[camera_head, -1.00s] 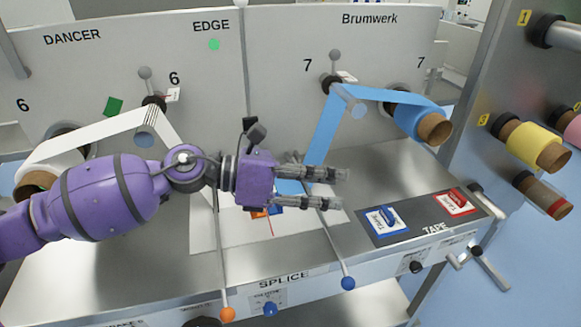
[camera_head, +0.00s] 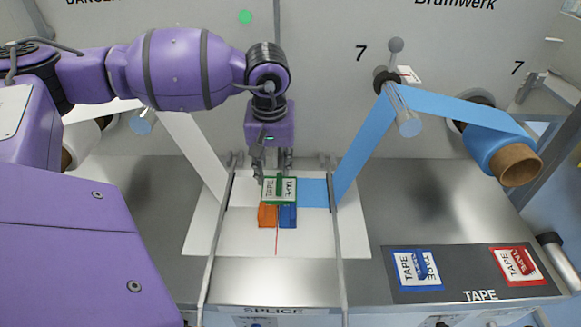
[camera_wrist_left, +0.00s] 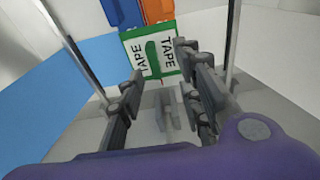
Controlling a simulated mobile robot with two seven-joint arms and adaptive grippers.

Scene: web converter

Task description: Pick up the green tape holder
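The green tape holder (camera_head: 279,190) carries a white TAPE label and sits on the white splice plate (camera_head: 330,240), at the far end of an orange block (camera_head: 267,217) and a blue block (camera_head: 288,217). My left gripper (camera_head: 273,172) points down just behind the holder in the head view. In the left wrist view the green tape holder (camera_wrist_left: 151,50) lies ahead of the two spread fingers (camera_wrist_left: 160,66), and the space between them is empty. Whether a fingertip touches the holder is unclear. My right gripper is in no view.
Thin metal rods (camera_head: 337,235) flank the splice plate. A blue web (camera_head: 362,140) comes down from the right and a white web (camera_head: 190,150) from the left. Blue (camera_head: 416,270) and red (camera_head: 517,266) tape holders lie on the dark TAPE mat (camera_head: 470,280) at right.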

